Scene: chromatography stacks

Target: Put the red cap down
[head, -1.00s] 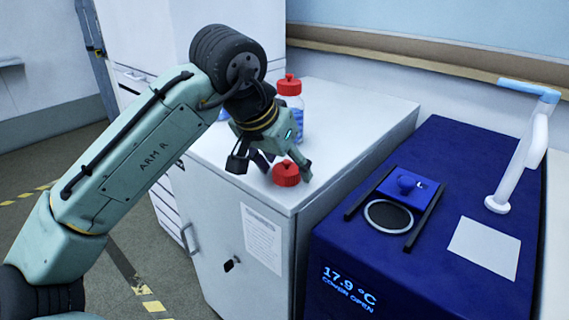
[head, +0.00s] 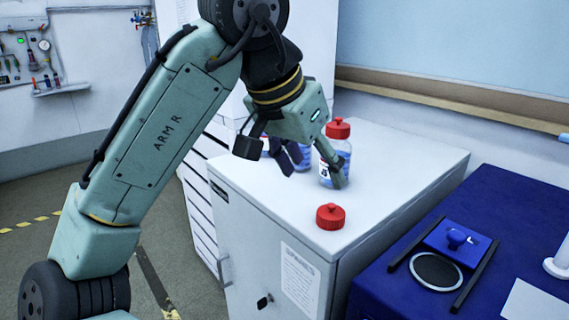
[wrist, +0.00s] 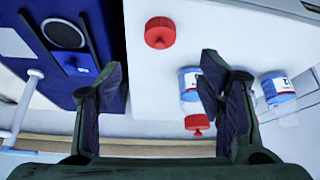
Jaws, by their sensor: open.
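The loose red cap (head: 330,216) sits on the white cabinet top (head: 390,165), near its front edge. It is also in the wrist view (wrist: 160,32), beyond my fingertips. My gripper (head: 316,172) is open and empty, raised behind the cap and apart from it. In the wrist view my gripper's spread fingers (wrist: 161,78) have nothing between them. A clear bottle with blue liquid and its own red cap (head: 338,128) stands behind the loose cap; one finger overlaps it in the head view, and I cannot tell whether they touch.
Another blue-liquid bottle (head: 304,155) stands behind, partly hidden by my fingers. It shows in the wrist view (wrist: 278,88). A dark blue machine (head: 400,297) with a round plate and a blue knob stands at right. The cabinet top is clear right of the cap.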

